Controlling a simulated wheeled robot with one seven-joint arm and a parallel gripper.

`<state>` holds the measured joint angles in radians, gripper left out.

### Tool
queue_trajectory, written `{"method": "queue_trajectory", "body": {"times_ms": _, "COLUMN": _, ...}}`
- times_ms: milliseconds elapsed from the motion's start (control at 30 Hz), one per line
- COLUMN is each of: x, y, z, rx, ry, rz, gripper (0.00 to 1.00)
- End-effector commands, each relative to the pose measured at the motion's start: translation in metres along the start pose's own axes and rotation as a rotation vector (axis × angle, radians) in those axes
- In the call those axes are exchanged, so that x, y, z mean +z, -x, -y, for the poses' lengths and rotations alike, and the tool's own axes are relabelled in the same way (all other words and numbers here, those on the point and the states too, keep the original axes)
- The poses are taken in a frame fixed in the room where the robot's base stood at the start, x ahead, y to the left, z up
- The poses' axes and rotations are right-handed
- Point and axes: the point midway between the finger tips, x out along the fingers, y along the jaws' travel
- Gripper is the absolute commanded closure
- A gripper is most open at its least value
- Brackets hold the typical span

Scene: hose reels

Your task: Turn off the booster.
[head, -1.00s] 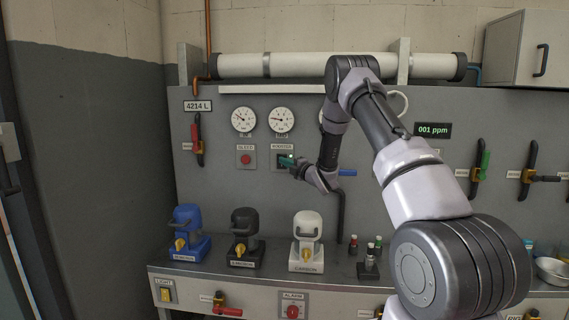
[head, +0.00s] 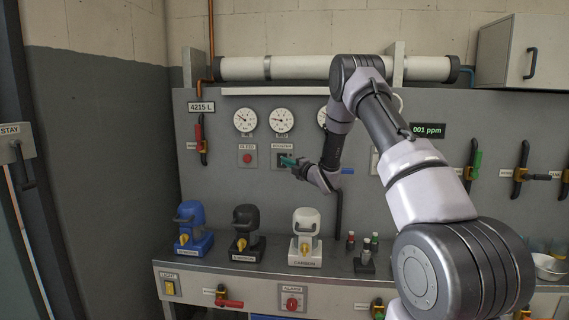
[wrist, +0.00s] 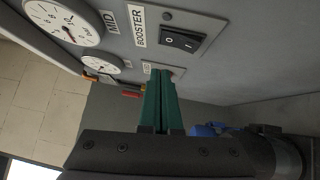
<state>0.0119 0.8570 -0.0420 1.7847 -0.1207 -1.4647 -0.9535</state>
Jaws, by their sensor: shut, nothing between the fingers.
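The booster switch is a black rocker marked 0 and I (wrist: 182,41) on a grey plate under the BOOSTER label (wrist: 138,25) in the wrist view. It looks dark and unlit; I cannot tell which side is pressed in. In the head view the booster plate (head: 281,154) is partly hidden by my gripper. My gripper (wrist: 160,72) has green fingers, shut together and empty. Their tips show beside the switch plate, apart from the rocker in the picture. In the head view my gripper (head: 286,161) is at the plate's lower right.
The red bleed button (head: 247,158) is left of the booster plate. Gauges (head: 281,120) hang above. Blue, black and white canisters (head: 305,237) and small bottles (head: 366,248) stand on the bench below. A STAY lever (head: 22,160) is at far left.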

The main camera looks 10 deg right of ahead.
Motion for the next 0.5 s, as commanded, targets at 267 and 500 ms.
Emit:
{"method": "queue_trajectory", "body": {"times_ms": 267, "x": 0.001, "y": 0.038, "z": -0.007, "rx": 0.0, "ry": -0.001, "rz": 0.001, "gripper": 1.0}}
{"method": "queue_trajectory", "body": {"times_ms": 500, "x": 0.001, "y": 0.071, "z": -0.013, "rx": 0.001, "ry": 0.0, "rz": 0.0, "gripper": 1.0}}
